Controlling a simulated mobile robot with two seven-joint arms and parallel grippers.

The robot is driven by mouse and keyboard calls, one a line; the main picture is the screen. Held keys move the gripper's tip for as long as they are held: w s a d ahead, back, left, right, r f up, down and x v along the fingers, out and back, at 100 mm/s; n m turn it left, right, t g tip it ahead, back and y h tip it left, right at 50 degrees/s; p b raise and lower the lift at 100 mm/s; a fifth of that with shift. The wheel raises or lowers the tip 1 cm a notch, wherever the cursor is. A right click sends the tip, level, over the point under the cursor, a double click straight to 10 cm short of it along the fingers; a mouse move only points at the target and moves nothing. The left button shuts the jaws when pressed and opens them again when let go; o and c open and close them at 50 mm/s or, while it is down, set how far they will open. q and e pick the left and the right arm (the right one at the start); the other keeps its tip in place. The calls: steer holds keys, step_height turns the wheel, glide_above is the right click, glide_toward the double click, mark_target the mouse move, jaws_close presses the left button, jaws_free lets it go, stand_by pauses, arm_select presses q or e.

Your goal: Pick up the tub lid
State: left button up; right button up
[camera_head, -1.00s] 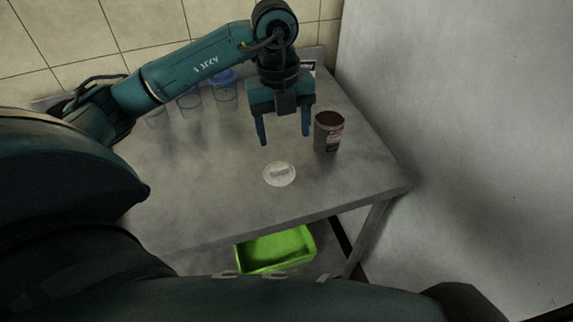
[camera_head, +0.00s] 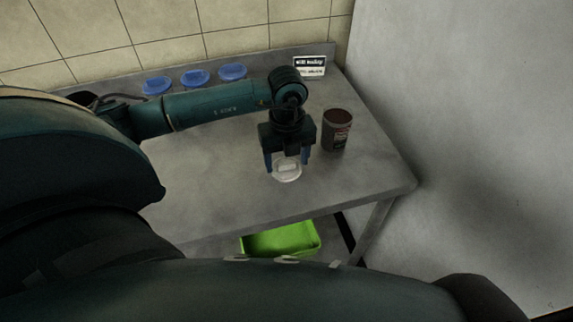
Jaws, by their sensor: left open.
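The tub lid (camera_head: 288,173), a white round disc with a raised bar-like grip on top, lies flat on the metal table (camera_head: 225,205) near its front. My left gripper (camera_head: 287,168) is open and points down over the lid, its blue fingers on either side of the lid's raised grip. Whether the fingers touch the lid I cannot tell. The far part of the lid is hidden by the gripper. A dark tub (camera_head: 336,131) with a reddish-brown top or contents stands upright just right of the gripper. My right gripper is not in view.
A small black-and-white sign (camera_head: 310,66) stands at the back right. A green bin (camera_head: 281,240) is below the table's front edge. A pale wall bounds the right.

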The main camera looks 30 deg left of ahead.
arm_select(q)
steer(key=shift+f, duration=0.45)
steer(key=shift+c, duration=0.2)
steer(key=c, duration=1)
